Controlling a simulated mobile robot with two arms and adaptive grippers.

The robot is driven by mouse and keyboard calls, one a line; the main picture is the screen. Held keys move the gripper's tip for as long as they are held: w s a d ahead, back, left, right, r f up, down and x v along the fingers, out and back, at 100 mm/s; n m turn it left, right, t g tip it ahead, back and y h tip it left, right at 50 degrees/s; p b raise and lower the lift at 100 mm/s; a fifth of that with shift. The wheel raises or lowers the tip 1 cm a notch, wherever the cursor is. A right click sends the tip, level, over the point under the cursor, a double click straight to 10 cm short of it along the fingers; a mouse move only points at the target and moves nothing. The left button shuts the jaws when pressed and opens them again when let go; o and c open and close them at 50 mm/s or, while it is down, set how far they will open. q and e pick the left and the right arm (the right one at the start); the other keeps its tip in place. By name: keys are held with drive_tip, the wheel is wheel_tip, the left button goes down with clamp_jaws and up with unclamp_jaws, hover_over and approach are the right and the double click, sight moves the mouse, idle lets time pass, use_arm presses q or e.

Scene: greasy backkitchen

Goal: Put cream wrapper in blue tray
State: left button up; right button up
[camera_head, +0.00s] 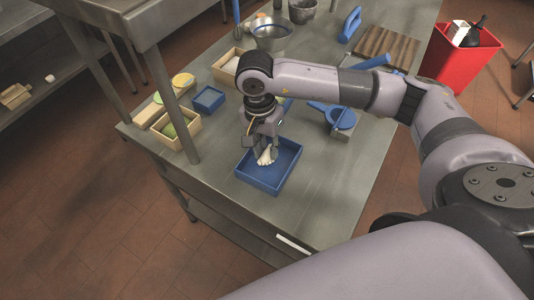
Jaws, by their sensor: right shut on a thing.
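The cream wrapper (265,156) is a small pale crumpled piece at the fingertips of my right gripper (263,146). The gripper points down and is shut on it. The blue tray (270,185) is a shallow open box near the front of the steel table. The gripper and wrapper are over the tray's back left part, within its outline. I cannot tell whether the wrapper touches the tray floor. My left gripper is not in view.
A wooden box with green contents (179,130) and a small blue box (208,99) stand left on the steel table (330,190). A blue pan-like item (341,118) lies right. A metal bowl (272,37) stands behind. A red bin (460,60) is at far right.

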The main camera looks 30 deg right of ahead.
wheel_tip(320, 180, down, 4)
drive_tip(key=shift+r+p, duration=0.25)
drive_tip(key=shift+p, duration=0.05)
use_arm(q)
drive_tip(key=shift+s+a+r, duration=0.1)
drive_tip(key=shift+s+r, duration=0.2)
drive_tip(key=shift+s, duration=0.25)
use_arm(e)
drive_tip(key=shift+f, duration=0.1)
drive_tip(key=shift+f, duration=0.1)
drive_tip(key=o, duration=0.8)
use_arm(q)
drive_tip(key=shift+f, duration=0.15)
use_arm(e)
drive_tip(key=shift+o, duration=0.2)
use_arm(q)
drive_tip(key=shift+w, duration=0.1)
